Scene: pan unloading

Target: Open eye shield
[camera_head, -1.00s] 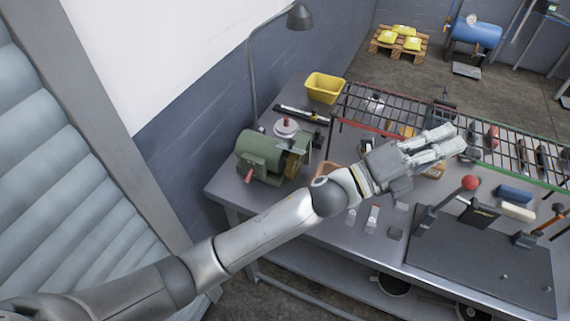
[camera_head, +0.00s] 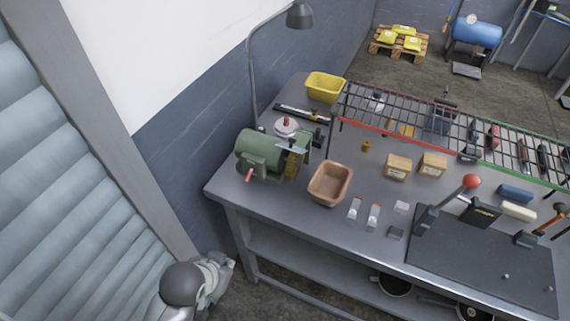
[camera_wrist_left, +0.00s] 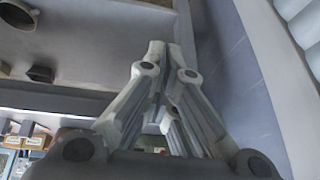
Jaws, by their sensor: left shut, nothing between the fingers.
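The green bench grinder (camera_head: 262,153) stands at the left end of the workbench. A small grey plate (camera_head: 291,146), which looks like its eye shield, sits at its right side above the wheel; I cannot tell its exact angle. My left gripper (camera_head: 222,268) is low in front of the bench's left end, below the tabletop and well apart from the grinder. In the left wrist view its fingers (camera_wrist_left: 164,52) come together at the tips with nothing between them. The grinder does not show clearly in the wrist view. My right gripper is not in view.
A brown bin (camera_head: 330,184) stands right of the grinder, and a yellow bin (camera_head: 325,87) behind it. A lamp (camera_head: 299,15) arches over the back. Small boxes (camera_head: 398,167) and a wire rack (camera_head: 420,118) lie further right. A ribbed grey shutter (camera_head: 60,190) is at left.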

